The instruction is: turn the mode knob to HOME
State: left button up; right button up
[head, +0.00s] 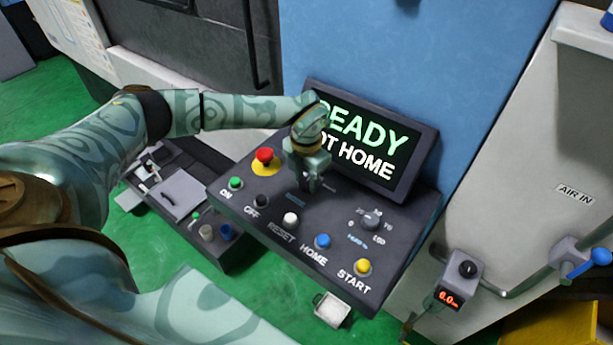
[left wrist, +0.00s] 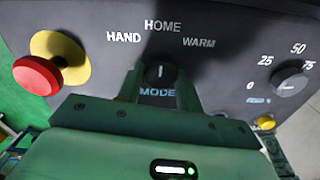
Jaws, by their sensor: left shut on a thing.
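The dark mode knob (left wrist: 159,74) shows in the left wrist view above the word MODE. HAND, HOME and WARM are printed in an arc beyond it. Its light pointer line stands about upright in that view, toward HOME (left wrist: 163,27). My left gripper (head: 308,186) is down at the panel and shut on the knob, which it hides in the head view. The screen (head: 365,146) shows READY in green, with a white line below that ends in "OT HOME"; my arm covers its start. My right gripper is not in view.
The control panel (head: 335,262) carries a red emergency button (head: 264,157) left of the gripper. A scaled dial (head: 372,219) is at its right. ON, OFF, RESET, HOME and START buttons line the front edge. A small box with a red readout (head: 449,298) stands farther right.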

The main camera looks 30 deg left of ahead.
aim_at(306, 181)
pick_arm(q)
jog(key=o, duration=1)
notch_tip(306, 181, up, 16)
jog(key=shift+r+b, duration=0.2)
jog(key=shift+b, duration=0.15)
